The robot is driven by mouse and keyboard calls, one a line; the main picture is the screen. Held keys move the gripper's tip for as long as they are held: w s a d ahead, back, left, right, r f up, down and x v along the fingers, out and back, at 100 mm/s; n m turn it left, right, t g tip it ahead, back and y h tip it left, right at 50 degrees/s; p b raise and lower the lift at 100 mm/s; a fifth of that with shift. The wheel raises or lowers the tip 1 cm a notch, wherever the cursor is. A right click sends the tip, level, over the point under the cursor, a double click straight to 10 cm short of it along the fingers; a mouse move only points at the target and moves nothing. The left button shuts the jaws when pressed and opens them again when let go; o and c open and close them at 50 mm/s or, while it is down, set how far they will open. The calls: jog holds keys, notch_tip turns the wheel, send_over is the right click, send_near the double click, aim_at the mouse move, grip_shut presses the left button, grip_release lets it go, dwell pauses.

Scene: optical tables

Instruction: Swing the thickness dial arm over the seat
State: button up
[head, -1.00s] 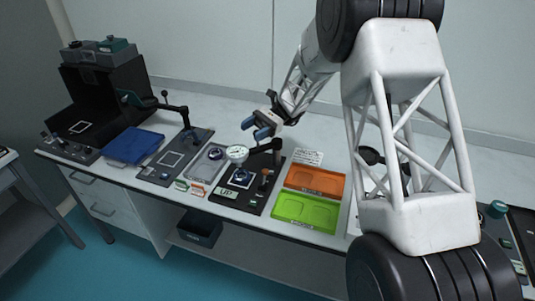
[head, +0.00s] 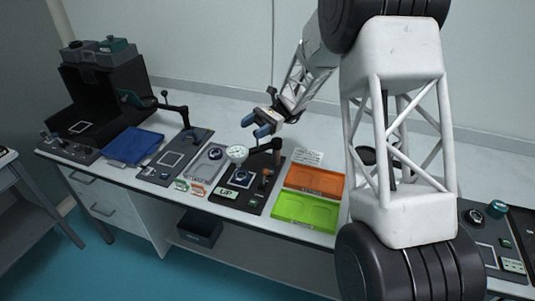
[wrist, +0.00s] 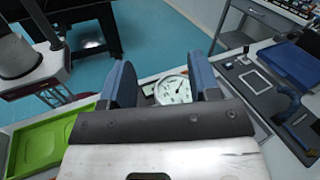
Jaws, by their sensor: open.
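The thickness dial (head: 237,153) is a round white gauge on a dark arm (head: 262,146) that reaches left from a post on a black base plate (head: 217,197). The seat (head: 241,178), a small round part on a pale square, is on that plate below and close to the dial. My gripper (head: 263,123) is open and empty, above and behind the dial. In the wrist view the dial face (wrist: 173,90) shows between the two blue fingers, beyond their tips. Whether the fingers touch it cannot be told. The seat is hidden there.
An orange tray (head: 315,181) and a green tray (head: 304,212) lie right of the plate. A grey tray (head: 204,160) and another plate with a jointed blue-black arm (head: 176,108) stand left. An orange-topped knob (head: 266,172) rises from the dial's plate.

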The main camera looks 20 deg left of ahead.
jog(key=s+d+r, duration=0.1)
jog(key=s+d, duration=0.8)
jog(key=s, duration=0.3)
jog(key=shift+s+r, duration=0.25)
dwell(0.5)
dwell(0.3)
jog(key=shift+r, duration=2.5)
jog(key=shift+d, duration=0.15)
